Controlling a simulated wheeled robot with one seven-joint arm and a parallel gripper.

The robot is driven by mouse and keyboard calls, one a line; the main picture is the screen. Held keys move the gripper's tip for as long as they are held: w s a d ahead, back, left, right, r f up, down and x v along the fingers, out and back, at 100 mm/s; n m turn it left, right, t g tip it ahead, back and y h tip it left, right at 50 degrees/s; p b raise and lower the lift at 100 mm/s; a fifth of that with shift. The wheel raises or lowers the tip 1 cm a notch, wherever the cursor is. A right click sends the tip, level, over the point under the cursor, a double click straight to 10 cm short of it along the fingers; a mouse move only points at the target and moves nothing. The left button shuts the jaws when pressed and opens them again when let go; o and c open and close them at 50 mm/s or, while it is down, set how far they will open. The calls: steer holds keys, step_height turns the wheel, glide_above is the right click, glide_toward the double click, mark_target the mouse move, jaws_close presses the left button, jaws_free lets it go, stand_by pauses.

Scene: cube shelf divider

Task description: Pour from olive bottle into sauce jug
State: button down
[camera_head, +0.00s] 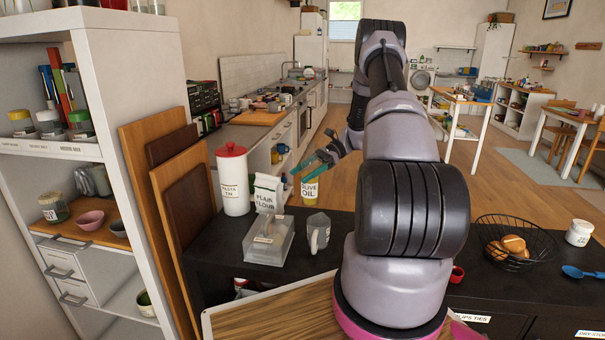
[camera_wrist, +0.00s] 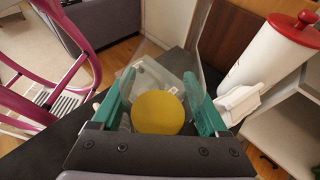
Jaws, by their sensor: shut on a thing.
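The olive bottle (camera_head: 310,191) is a yellow-topped container with a white label reading "OLIVE OIL", near the far edge of the dark counter. My gripper (camera_head: 317,168) is shut on it from the left and above. In the wrist view its round yellow end (camera_wrist: 158,112) sits between the teal fingers of my gripper (camera_wrist: 165,105). It looks upright; I cannot tell whether its base touches the counter. A grey faceted jug with a handle (camera_head: 319,230), probably the sauce jug, stands on the counter just nearer than the bottle. Its label is unreadable and its inside is hidden.
A clear lidded box (camera_head: 268,243), a flour bag (camera_head: 267,192) and a white pasta tin with a red lid (camera_head: 233,182) stand left of the jug. Wooden boards (camera_head: 165,195) lean farther left. My arm hides the counter's middle; a wire bread basket (camera_head: 515,240) is at right.

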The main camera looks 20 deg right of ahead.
mark_target(303, 197)
steer(key=shift+n+t, duration=0.7)
steer(key=shift+n, duration=0.2)
steer(key=f, duration=0.3)
steer(key=w+f, duration=0.1)
steer(key=f, duration=0.5)
steer(key=shift+w+d+f, duration=0.15)
steer(key=shift+d, duration=0.05)
steer(key=shift+w+d+f+n+t, duration=0.1)
steer(key=shift+w+f+n+t, duration=0.25)
steer(key=shift+n+t, duration=0.05)
steer(key=shift+w+f+n+t+h, duration=0.2)
steer(key=shift+w+n+t+h, duration=0.15)
steer(key=shift+n+t, duration=0.2)
steer(key=f+n+t, duration=0.1)
steer(key=f, duration=0.1)
steer(key=w+f+n+t, duration=0.1)
steer(key=n, duration=0.1)
steer(key=shift+w+d+f+t, duration=0.1)
steer(key=shift+w+f+t, duration=0.05)
steer(key=shift+f+t, duration=0.25)
step_height(303, 197, up, 2)
steer(key=n+t, duration=0.2)
steer(key=n, duration=0.1)
steer(key=shift+r+t, duration=0.1)
steer(key=shift+t, duration=0.15)
steer(key=shift+r+n+t, duration=0.4)
steer(key=shift+r+n, duration=0.05)
steer(key=shift+n, duration=0.2)
stand_by(0.4)
